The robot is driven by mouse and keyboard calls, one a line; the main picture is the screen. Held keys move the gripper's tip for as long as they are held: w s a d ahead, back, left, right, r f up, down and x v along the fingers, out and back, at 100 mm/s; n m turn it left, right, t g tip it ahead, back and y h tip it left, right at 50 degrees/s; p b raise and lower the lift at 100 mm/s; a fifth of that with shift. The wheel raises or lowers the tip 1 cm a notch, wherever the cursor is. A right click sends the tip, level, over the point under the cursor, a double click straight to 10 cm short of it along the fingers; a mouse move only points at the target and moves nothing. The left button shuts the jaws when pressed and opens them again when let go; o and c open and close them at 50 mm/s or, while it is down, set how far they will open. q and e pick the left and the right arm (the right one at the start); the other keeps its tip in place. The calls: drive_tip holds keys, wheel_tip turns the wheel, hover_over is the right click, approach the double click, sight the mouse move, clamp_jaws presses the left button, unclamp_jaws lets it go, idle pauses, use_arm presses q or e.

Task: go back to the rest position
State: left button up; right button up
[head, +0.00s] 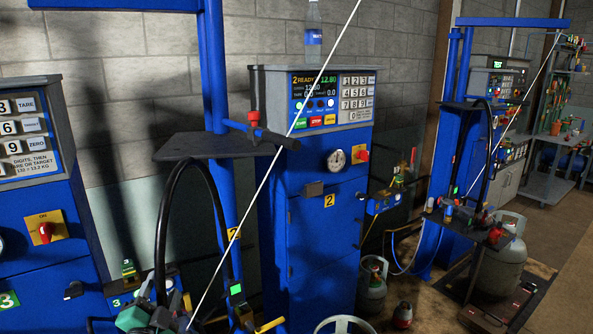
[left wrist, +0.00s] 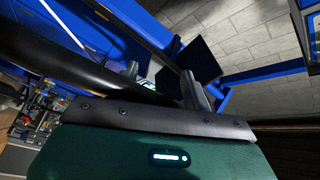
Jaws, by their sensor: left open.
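My left gripper (head: 152,318) is at the bottom left of the head view, its green housing partly cut off by the lower edge. It also shows in the left wrist view (left wrist: 160,84), with its two dark fingers apart. A thick black hose (left wrist: 75,62) crosses that view and runs close to the fingers; I cannot tell whether they touch it. In the head view the black hose (head: 162,225) arches above the gripper. My right gripper is not in view.
A blue scale cabinet (head: 325,240) marked 2 stands in the middle, with a bottle (head: 313,40) on top. Another cabinet (head: 40,215) is at left. A blue post (head: 216,90) and dark shelf (head: 210,147) rise near the gripper. Gas cylinders (head: 503,262) stand at right.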

use_arm(q)
drive_tip(key=s+d+f+n+g, duration=0.2)
drive_tip(key=s+f+n+g, duration=0.6)
drive_tip(key=s+f, duration=0.85)
drive_tip(key=s+d+f+n+g+h, duration=0.15)
drive_tip(key=s+f+g, duration=0.25)
drive_tip(key=s, duration=0.4)
drive_tip(key=s+d+f+m+g, duration=0.1)
drive_tip(key=s+d+f+g, duration=0.25)
drive_tip(key=s, duration=0.55)
wheel_tip(320, 180, down, 29)
drive_tip(key=g+p, duration=0.1)
drive_tip(key=g, duration=0.1)
drive_tip(key=s+a+f, duration=0.2)
drive_tip(key=s+f, duration=0.7)
drive_tip(key=f, duration=0.1)
drive_tip(key=s+a+f+g+p, duration=0.1)
drive_tip(key=s+a+f, duration=0.1)
drive_tip(key=s+f, duration=0.8)
drive_tip(key=shift+s+a, duration=0.15)
drive_tip(key=shift+s, duration=0.1)
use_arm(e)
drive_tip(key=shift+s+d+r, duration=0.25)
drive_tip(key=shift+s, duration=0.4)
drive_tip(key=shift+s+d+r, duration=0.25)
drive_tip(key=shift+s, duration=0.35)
use_arm(q)
drive_tip(key=shift+f, duration=0.1)
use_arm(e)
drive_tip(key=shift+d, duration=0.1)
